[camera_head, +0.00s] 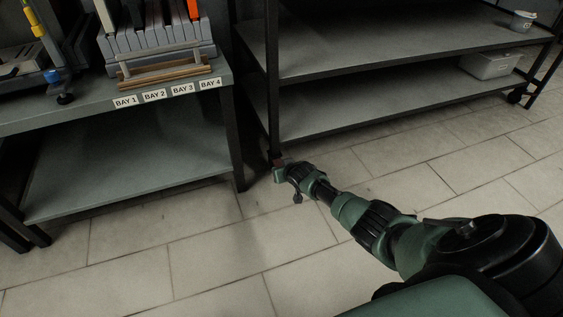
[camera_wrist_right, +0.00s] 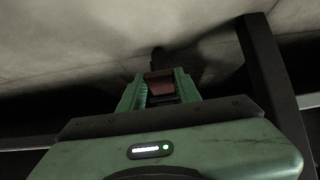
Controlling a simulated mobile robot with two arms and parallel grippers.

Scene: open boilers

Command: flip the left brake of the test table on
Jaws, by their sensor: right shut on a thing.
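The rolling table (camera_head: 375,113), which I take as the test table, stands at the right in the head view, with dark legs and grey shelves. My right gripper (camera_head: 279,168) is low at the foot of its left front leg (camera_head: 272,80). In the right wrist view my right gripper (camera_wrist_right: 160,88) is shut on a small dull red piece, seemingly the left brake (camera_wrist_right: 160,84), with a dark rounded part (camera_wrist_right: 160,60) just beyond. The left caster is mostly hidden, and I cannot tell the brake's position. My left gripper is not in view.
A workbench (camera_head: 130,160) with bay labels stands at the left; its right leg (camera_head: 238,140) is close to my right gripper. A black caster (camera_head: 515,96) shows at the table's right end. A grey bin (camera_head: 490,66) sits on the lower shelf. The tiled floor in front is clear.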

